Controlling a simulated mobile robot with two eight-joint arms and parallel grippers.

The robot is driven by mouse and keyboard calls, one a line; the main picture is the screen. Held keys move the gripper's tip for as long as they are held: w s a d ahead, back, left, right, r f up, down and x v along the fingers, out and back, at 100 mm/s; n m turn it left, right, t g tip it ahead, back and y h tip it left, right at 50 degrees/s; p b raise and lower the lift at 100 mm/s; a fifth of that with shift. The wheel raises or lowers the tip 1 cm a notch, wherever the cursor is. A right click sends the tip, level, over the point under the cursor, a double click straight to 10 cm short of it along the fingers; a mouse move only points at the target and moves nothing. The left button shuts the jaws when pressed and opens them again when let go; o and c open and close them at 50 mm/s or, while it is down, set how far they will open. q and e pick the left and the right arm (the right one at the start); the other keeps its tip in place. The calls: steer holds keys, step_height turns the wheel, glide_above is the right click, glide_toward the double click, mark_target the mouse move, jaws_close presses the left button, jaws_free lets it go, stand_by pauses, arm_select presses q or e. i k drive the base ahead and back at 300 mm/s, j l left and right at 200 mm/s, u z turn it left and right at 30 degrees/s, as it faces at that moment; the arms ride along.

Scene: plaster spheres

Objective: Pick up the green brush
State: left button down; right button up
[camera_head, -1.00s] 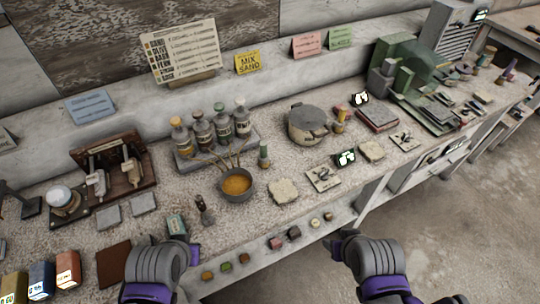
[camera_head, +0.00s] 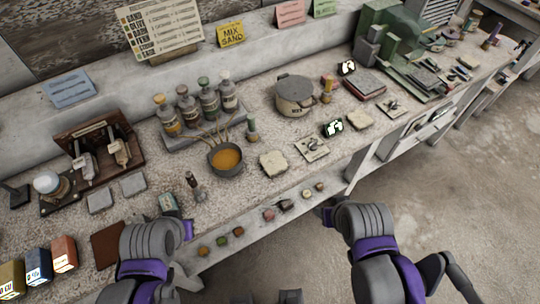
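A small upright object with a green top (camera_head: 251,127), which looks like the green brush, stands on the worktop between the bowl of orange contents and the lidded pot. My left gripper (camera_head: 187,229) is at the front edge of the worktop, below and to the left of it, well apart. My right gripper (camera_head: 327,213) is in front of the bench at the lower right, also apart from it. The fingers of both grippers are too hidden by my own arms to tell open from shut. I see nothing held.
The bowl (camera_head: 226,160) with thin sticks is left of the brush, and a tray of bottles (camera_head: 189,108) is behind it. The lidded pot (camera_head: 295,95) is to its right. A pale stone slab (camera_head: 273,164) lies in front. Small pieces (camera_head: 269,214) line the front ledge.

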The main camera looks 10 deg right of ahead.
mark_target(252, 132)
steer(key=i+l+u, duration=0.1)
steer(key=l, duration=0.25)
steer(key=i+l, duration=0.15)
steer(key=l, duration=0.15)
steer(key=i+l+u, duration=0.15)
steer(key=l, duration=0.2)
steer(key=i+l, duration=0.1)
steer(key=l, duration=0.25)
steer(key=i+l+u, duration=0.15)
steer(key=l, duration=0.2)
